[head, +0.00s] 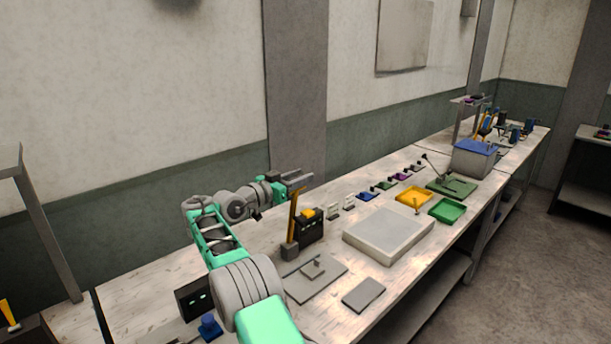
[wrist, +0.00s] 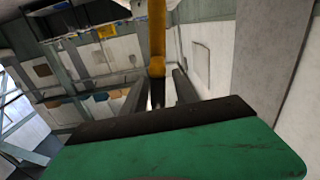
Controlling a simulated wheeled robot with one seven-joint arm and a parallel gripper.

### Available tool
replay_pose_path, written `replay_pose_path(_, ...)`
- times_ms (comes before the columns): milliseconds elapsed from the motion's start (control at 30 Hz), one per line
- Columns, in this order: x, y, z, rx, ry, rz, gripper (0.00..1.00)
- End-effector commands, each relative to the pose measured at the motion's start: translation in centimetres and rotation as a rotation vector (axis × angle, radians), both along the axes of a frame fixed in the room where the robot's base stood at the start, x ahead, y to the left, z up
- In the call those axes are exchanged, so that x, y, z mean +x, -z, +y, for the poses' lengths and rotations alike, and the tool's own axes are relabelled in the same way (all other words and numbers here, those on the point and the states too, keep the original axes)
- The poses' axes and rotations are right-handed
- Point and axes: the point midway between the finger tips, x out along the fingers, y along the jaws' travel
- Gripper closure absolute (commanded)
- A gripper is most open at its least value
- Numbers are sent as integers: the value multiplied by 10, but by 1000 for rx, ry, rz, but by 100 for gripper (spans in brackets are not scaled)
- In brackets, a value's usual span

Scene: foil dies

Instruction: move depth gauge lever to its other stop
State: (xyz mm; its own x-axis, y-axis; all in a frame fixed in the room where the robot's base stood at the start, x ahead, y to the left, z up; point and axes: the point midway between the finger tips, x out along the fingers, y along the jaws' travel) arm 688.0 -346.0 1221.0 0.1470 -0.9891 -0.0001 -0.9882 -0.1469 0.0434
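An orange-yellow lever (head: 293,217) stands nearly upright from a small grey block (head: 290,252) beside a black box (head: 310,231) on the bench. No label is readable, but I take it for the depth gauge lever. My gripper (head: 300,178) is at the height of the lever's top end, above the bench. In the wrist view the lever (wrist: 157,38) comes down from the top edge, and its end shows between my two fingers (wrist: 157,92). The fingers are apart, with a gap on each side of the lever. Whether either finger touches it cannot be told.
A grey plate (head: 325,284) with a thin rod lies in front of the lever. A pale flat block (head: 386,240), a yellow tray (head: 413,199), a green tray (head: 447,212) and a green plate with a lever (head: 452,187) stand farther right. The wall is close behind my gripper.

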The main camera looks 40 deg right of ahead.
Motion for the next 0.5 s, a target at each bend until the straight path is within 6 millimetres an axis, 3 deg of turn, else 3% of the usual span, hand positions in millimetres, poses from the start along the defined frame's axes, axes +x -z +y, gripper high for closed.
replay_pose_path(133, -1, 0, -2, 0, 3, 0, 67)
replay_pose_path(500, -1, 0, -2, 0, 4, 0, 97)
